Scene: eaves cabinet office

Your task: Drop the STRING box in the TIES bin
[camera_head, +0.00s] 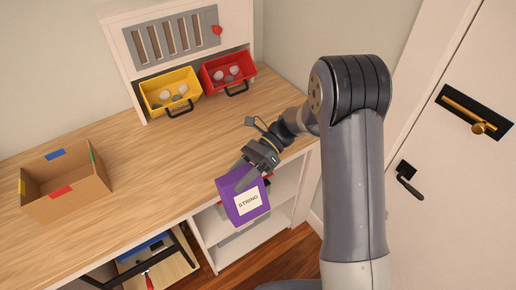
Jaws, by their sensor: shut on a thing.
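A purple box with a white label reading STRING (236,208) hangs in front of the table's front edge, slightly tilted. My gripper (252,178) is shut on its upper part and holds it clear of the shelves below. No bin with a readable TIES label shows. A yellow bin (156,103) and a red bin (213,82) stand at the back of the table, each with a black handle and several pale round things inside. They are behind and above my gripper in the picture.
An open cardboard box (97,190) with coloured tape stands at the left of the wooden table (130,235). The table's middle is clear. A grey slotted panel (172,40) is above the bins. White shelves (285,190) are below the table, and a white door (455,170) is at right.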

